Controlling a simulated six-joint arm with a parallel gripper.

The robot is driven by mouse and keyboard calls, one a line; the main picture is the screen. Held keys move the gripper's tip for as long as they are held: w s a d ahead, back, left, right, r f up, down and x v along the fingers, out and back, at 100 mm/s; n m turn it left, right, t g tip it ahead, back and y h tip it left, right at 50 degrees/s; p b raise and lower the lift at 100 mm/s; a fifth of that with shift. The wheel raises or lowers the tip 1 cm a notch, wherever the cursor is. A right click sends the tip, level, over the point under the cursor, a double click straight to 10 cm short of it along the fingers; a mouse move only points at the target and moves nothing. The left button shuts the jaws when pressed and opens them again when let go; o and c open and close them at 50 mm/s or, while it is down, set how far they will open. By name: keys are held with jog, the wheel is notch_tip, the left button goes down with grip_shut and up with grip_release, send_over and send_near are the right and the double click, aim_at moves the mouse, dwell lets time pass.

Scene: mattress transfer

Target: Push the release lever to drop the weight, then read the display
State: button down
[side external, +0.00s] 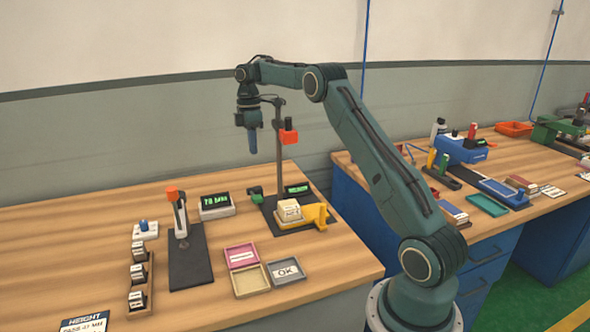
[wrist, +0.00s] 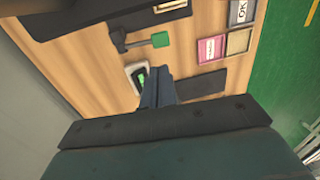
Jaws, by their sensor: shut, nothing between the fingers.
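The drop stand has a dark base (side external: 285,228) and an upright post (side external: 279,160). The orange weight (side external: 288,135) is raised on the post. A green-ended lever (side external: 255,193), which looks like the release lever, sticks out left of the stand; its green end also shows in the wrist view (wrist: 160,40). A small display (side external: 297,188) with green characters stands behind the stand's base; its text is too small to read. My gripper (side external: 253,150) points down, shut and empty, high above the table. In the wrist view its fingers (wrist: 158,80) lie together, below the green end in the picture.
A pale block (side external: 289,210) and a yellow part (side external: 318,216) sit on the stand's base. Another display (side external: 216,203) shows green characters, beside an orange-topped device (side external: 172,192). Pink (side external: 241,256), yellow (side external: 251,281) and grey "OK" (side external: 286,272) trays lie in front.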

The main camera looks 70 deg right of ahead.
jog(key=shift+a+f, duration=0.1)
jog(key=shift+f, duration=0.15)
send_near(259, 202)
jog(key=f, duration=0.4)
jog(key=d+f, duration=0.1)
jog(key=f, duration=0.1)
jog(key=shift+w+f, duration=0.1)
jog(key=shift+w, duration=0.3)
dwell(0.3)
jog(key=shift+a+f, duration=0.1)
dwell(0.4)
jog(key=shift+s+a+f+t+h, duration=0.15)
jog(key=shift+s+f+t+h, duration=0.05)
jog(key=shift+f+t+h, duration=0.25)
jog(key=shift+s+a+f+t+h, duration=0.25)
jog(key=shift+f+t+h, duration=0.1)
jog(key=shift+f, duration=0.1)
jog(key=shift+s+a+f, duration=0.1)
jog(key=shift+s+f, duration=0.05)
jog(key=shift+f, duration=0.45)
jog(key=shift+s+a+f, duration=0.1)
jog(key=shift+s+f, duration=0.05)
jog(key=shift+f, duration=0.65)
jog(key=shift+s+a+f, duration=0.1)
jog(key=shift+a, duration=0.05)
dwell(0.3)
